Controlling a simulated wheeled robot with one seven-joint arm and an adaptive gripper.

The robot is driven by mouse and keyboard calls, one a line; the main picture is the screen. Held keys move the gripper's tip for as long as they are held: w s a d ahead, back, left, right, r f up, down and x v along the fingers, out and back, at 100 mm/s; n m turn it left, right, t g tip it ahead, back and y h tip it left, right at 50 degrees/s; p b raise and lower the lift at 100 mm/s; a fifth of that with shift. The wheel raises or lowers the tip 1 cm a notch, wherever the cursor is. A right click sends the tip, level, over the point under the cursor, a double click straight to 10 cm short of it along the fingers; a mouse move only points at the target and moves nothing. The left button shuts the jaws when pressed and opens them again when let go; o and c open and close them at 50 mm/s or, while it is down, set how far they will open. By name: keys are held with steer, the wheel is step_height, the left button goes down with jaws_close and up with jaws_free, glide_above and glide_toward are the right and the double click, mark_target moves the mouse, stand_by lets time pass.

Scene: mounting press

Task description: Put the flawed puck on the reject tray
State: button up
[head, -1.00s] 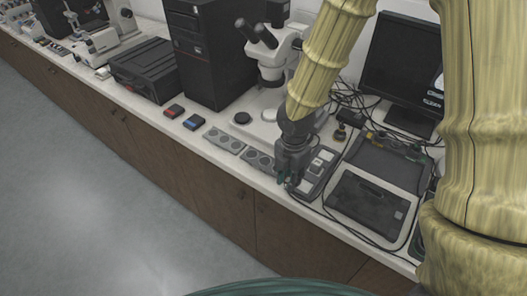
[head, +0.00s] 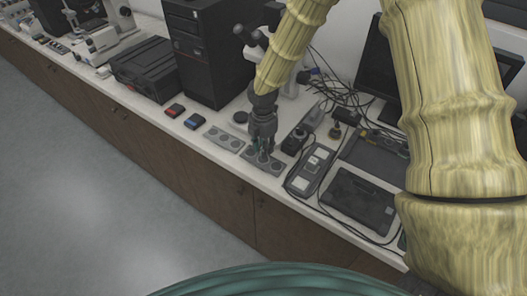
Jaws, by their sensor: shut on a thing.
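My gripper (head: 262,152) points down over the right grey plate (head: 279,173) with round wells, near the front of the bench. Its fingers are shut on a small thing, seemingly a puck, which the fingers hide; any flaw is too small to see. I cannot tell whether that thing touches the plate. A second grey plate (head: 224,138) with round dark spots lies just left of it. No tray is clearly marked as the reject tray; a small red-topped box (head: 174,110) and a small blue-topped box (head: 194,122) lie farther left.
A black round disc (head: 240,117) lies behind the plates, near the microscope. A grey handheld meter (head: 308,170) and a dark flat case (head: 358,199) with cables are to the right. A black computer tower (head: 205,55) stands behind. Bare bench shows around the small boxes.

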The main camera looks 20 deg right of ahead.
steer(key=shift+f+p, duration=0.7)
steer(key=shift+f, duration=1.1)
steer(key=o, duration=0.8)
steer(key=shift+f, duration=0.1)
steer(key=shift+r+b, duration=1.45)
steer(key=shift+r, duration=4.7)
